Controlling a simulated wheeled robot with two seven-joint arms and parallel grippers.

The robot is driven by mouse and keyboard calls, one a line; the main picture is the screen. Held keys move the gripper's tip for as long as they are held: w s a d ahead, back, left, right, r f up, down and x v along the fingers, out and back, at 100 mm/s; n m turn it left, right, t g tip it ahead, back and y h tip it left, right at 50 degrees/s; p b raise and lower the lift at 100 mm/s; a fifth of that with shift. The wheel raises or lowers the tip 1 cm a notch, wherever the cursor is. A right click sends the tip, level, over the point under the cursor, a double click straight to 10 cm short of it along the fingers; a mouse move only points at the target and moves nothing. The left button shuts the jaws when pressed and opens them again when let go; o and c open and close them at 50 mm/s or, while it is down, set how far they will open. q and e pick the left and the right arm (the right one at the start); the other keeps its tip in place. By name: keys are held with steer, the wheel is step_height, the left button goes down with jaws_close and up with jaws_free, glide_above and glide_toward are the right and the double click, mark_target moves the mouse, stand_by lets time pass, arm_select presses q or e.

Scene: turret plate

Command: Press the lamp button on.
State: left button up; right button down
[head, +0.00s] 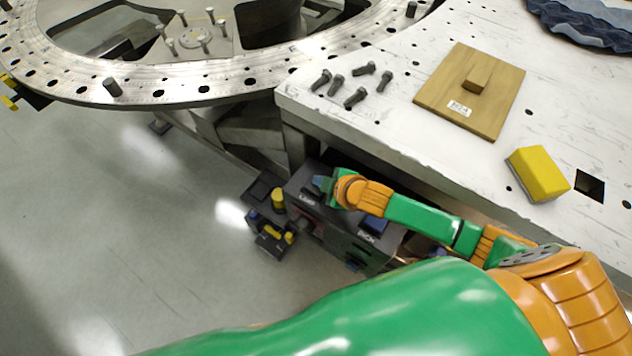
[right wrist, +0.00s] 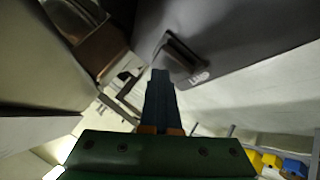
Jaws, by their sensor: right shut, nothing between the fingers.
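A dark control box (head: 349,252) sits below the table's front edge, with a white label that seems to read LAMP (head: 307,198) on its top. In the right wrist view a dark raised button (right wrist: 182,55) stands out from the grey box face (right wrist: 235,25) beside the same label (right wrist: 199,77). My right gripper (head: 322,183) is shut and empty at the label's upper side; in the right wrist view its fingertips (right wrist: 160,76) lie just left of the button. I cannot tell if they touch it. In the head view the gripper covers the button's area. My left gripper is not in view.
A second label (head: 366,237) and a blue part (head: 376,224) are farther right on the box. Black and yellow parts (head: 271,238) stand left of it.

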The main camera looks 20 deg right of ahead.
stand_by(0.3)
steer(key=shift+f, duration=0.4)
steer(key=shift+s, duration=0.2)
steer(key=shift+f, duration=0.15)
steer(key=shift+r, duration=0.3)
steer(key=shift+w+f, duration=0.1)
step_height(320, 180, up, 7)
steer(key=p, duration=0.7)
steer(key=shift+w+f+p, duration=0.1)
steer(key=shift+f+p, duration=0.1)
steer(key=shift+p, duration=0.15)
steer(key=shift+f, duration=0.2)
